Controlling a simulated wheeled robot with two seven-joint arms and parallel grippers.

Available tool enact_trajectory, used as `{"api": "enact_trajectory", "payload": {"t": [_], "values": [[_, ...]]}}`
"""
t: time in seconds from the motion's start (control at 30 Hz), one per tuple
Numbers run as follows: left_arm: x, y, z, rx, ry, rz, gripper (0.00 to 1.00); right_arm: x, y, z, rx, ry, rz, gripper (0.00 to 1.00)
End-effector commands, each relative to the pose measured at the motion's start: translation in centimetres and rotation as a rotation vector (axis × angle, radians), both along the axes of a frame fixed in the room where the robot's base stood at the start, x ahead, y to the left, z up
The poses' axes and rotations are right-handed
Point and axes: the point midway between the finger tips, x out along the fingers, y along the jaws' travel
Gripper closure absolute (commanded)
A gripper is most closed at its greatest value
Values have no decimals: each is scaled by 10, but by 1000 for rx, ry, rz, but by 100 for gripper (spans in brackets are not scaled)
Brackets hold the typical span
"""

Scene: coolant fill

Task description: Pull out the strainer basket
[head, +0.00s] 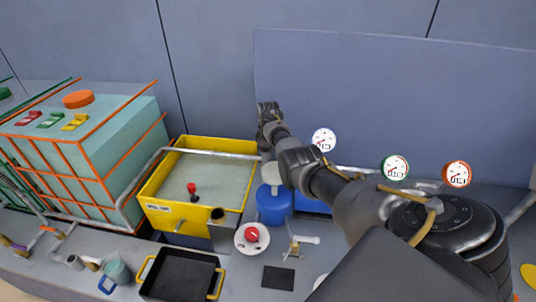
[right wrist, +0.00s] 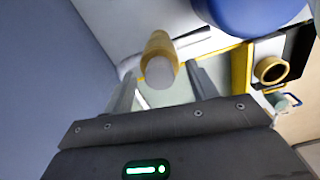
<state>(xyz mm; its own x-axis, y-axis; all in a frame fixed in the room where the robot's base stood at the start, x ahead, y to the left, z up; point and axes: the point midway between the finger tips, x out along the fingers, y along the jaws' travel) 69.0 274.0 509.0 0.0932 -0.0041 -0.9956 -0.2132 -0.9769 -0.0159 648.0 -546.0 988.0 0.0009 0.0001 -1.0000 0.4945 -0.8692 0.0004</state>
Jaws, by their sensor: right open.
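My right gripper (head: 268,110) reaches over the back right corner of the yellow tank (head: 248,147), partly hidden by its own arm in the head view. In the right wrist view its two fingers (right wrist: 161,78) are apart. A tan-yellow cylinder with a pale round end (right wrist: 160,68) shows between them, and I see no clear contact. I cannot tell whether this is part of the strainer basket. No basket mesh is clearly visible. My left gripper is out of view.
A blue container (head: 273,208) stands right of the tank, close to my right arm. A red knob (head: 192,188) rises inside the tank. A black tray (head: 180,277) with yellow handles lies in front. Gauges (head: 396,166) line the back right.

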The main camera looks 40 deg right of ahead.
Motion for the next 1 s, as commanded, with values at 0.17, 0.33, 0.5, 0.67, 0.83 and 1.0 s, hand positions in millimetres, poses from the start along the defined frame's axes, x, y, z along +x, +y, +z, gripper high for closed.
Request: {"api": "enact_trajectory", "payload": {"t": [0.17,0.33,0.5,0.67,0.83,1.0], "values": [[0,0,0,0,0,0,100,1,1,-3,0,-1,1,42],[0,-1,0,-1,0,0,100,1,1,-2,0,-1,1,45],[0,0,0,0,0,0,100,1,1,-2,0,-1,0,67],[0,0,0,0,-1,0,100,1,1,-2,0,-1,0,88],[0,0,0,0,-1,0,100,0,1,-2,-1,0,1,82],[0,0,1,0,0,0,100,1,1,-2,0,-1,0,83]]}}
